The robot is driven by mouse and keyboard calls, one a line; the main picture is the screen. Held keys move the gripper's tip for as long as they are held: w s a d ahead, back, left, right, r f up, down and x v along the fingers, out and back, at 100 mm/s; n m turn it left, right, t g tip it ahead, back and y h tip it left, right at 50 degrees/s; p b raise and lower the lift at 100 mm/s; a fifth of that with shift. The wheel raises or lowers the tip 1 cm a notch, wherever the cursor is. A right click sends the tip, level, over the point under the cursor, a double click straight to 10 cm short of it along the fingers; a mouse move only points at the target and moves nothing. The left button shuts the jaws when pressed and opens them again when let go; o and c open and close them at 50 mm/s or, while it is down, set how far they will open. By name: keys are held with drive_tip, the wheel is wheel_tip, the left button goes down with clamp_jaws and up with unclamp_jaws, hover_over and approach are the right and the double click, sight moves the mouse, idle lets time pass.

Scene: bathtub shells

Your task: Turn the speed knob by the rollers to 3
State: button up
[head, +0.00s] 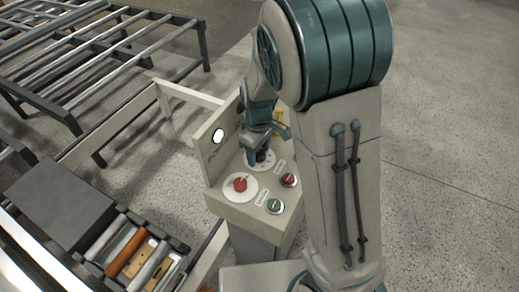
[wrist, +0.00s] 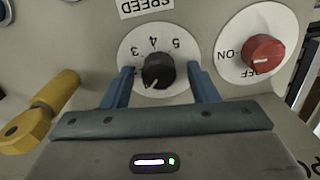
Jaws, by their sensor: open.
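The speed knob (wrist: 158,70) is black and sits on a round white dial (wrist: 128,46). The numbers 3, 4 and 5 show along the dial's upper part, under a SPEED label (wrist: 146,6) that appears upside down. A white mark on the knob points down and slightly left, away from the 3. In the head view my gripper (head: 258,157) is over the control box (head: 229,211), and the knob is mostly hidden.
A red ON/OFF knob (wrist: 264,54) is close beside the right finger. A yellow handle (wrist: 47,112) is to the left. A red button (head: 289,180) and a green button (head: 275,206) are on the box top. Rollers (head: 127,250) lie at the lower left.

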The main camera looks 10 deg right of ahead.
drive_tip(key=c, duration=1)
drive_tip(key=shift+d, duration=0.1)
drive_tip(key=shift+m, duration=0.4)
drive_tip(key=m, duration=0.3)
drive_tip(key=shift+m, duration=0.4)
drive_tip(key=m, duration=0.4)
drive_tip(key=shift+m, duration=0.3)
drive_tip(key=m, duration=0.4)
drive_tip(key=shift+w, duration=0.1)
drive_tip(key=shift+m+p, duration=0.6)
drive_tip(key=shift+m, duration=1.6)
